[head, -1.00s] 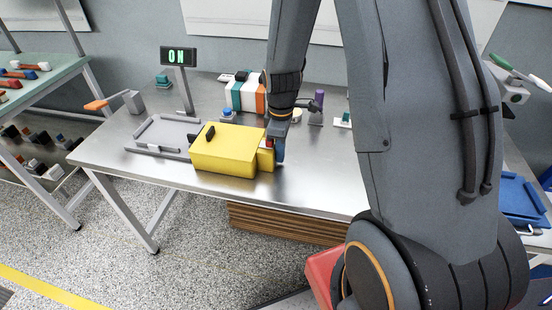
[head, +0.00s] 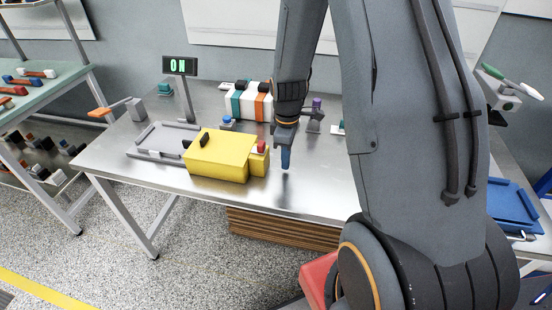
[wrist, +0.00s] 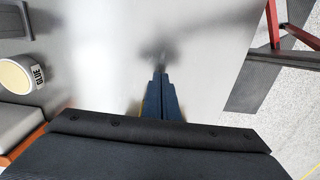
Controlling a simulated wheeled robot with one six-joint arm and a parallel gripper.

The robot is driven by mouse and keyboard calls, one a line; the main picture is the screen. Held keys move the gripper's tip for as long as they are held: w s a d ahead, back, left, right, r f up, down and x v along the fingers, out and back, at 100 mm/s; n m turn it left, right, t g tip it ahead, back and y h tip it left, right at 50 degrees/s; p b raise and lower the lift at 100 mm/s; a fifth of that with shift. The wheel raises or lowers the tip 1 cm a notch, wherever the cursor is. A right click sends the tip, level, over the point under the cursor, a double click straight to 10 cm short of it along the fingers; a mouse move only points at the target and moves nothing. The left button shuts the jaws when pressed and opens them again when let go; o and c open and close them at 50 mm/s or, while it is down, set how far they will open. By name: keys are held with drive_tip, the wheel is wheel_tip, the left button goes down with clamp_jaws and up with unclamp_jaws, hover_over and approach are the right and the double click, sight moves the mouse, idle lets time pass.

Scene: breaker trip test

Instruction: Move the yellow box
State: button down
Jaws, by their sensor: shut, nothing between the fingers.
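The yellow box (head: 219,156) sits on the metal table near its front edge. It has a black handle on top and a smaller yellow block with a red part (head: 261,147) on its right side. My gripper (head: 286,168) points down over the bare table just right of the box, apart from it, with its fingers shut and empty. In the wrist view the shut blue fingers (wrist: 161,97) are above bare metal; the box is not clearly visible there.
A grey tray (head: 140,155) lies left of the box, close to it. An ON display (head: 180,66) stands behind. A glue container (wrist: 20,76) shows in the wrist view. Bare table lies around my gripper.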

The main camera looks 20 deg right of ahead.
wheel_tip(320, 180, up, 10)
drive_tip(key=b, duration=0.2)
drive_tip(key=shift+w+a+f, duration=0.15)
drive_tip(key=shift+w+f, duration=0.05)
drive_tip(key=s+a+r+m, duration=0.1)
drive_tip(key=s+a+m, duration=0.3)
drive_tip(key=s, duration=0.3)
drive_tip(key=s+a+r+m+t, duration=0.1)
drive_tip(key=s+a+m, duration=0.3)
drive_tip(key=s+m, duration=0.2)
drive_tip(key=shift+s+r+m, duration=0.2)
drive_tip(key=shift+s+m, duration=0.15)
drive_tip(key=shift+m, duration=0.05)
